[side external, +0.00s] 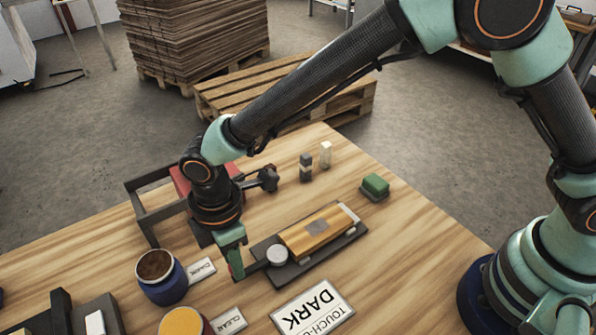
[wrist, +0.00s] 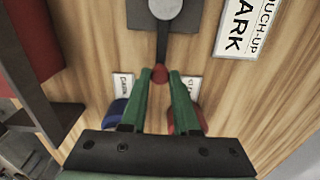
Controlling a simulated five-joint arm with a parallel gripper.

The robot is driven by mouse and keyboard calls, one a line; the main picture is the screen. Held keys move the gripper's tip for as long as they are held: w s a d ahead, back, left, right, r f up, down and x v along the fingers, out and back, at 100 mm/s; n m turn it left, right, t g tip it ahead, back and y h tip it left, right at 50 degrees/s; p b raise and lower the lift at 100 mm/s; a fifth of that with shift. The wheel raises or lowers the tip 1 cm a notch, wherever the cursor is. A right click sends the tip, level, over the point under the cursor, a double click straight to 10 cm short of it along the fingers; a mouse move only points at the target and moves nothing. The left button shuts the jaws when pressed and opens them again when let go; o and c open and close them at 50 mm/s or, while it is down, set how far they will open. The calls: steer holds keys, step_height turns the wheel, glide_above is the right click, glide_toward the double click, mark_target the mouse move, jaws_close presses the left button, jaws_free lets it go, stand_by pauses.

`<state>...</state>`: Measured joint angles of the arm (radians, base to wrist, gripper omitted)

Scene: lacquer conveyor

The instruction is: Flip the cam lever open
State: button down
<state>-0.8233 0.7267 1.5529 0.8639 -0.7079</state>
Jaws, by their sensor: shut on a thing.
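The cam lever (wrist: 162,45) is a thin dark bar with a red knob (wrist: 160,74) at its end. It runs from a round grey cam (side external: 277,255), which also shows at the top of the wrist view (wrist: 166,8). The cam sits on a dark base plate (side external: 293,273) beside a yellow-brown wooden block (side external: 317,232). In the side view the lever points left from the cam, low over the table. My gripper (wrist: 160,75) has green fingers shut on the red knob. In the side view the fingers (side external: 236,268) point down and partly hide the lever's end.
A blue can (side external: 161,278) and a yellow-topped can (side external: 184,324) stand near my gripper, with DARK (side external: 202,270) and CLEAR cards (side external: 228,322). A larger sign (side external: 313,307) lies in front of the plate. A dark frame (side external: 150,215) stands behind; a green block (side external: 375,187) sits right.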

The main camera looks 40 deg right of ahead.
steer(key=shift+w, duration=0.15)
steer(key=w+m, duration=0.2)
steer(key=m, duration=0.1)
steer(key=shift+w+d+m, duration=0.1)
steer(key=shift+d+m, duration=0.05)
steer(key=shift+m, duration=0.15)
steer(key=m, duration=0.1)
steer(key=w+d+m, duration=0.1)
steer(key=m, duration=0.1)
steer(key=w+m, duration=0.1)
steer(key=shift+w+d, duration=0.25)
steer(key=shift+d, duration=0.05)
steer(key=m, duration=0.1)
steer(key=w+d+m, duration=0.1)
steer(key=m, duration=0.2)
steer(key=shift+w+d, duration=0.25)
steer(key=shift+d, duration=0.15)
steer(key=shift+w+d+r+m, duration=0.1)
steer(key=shift+w+d+m, duration=0.15)
steer(key=shift+d+m, duration=0.55)
steer(key=shift+w+d+m, duration=0.2)
steer(key=shift+d+m, duration=0.2)
steer(key=shift+m, duration=0.8)
steer(key=shift+d, duration=0.1)
steer(key=c, duration=0.7)
jaws_free()
steer(key=shift+o, duration=0.2)
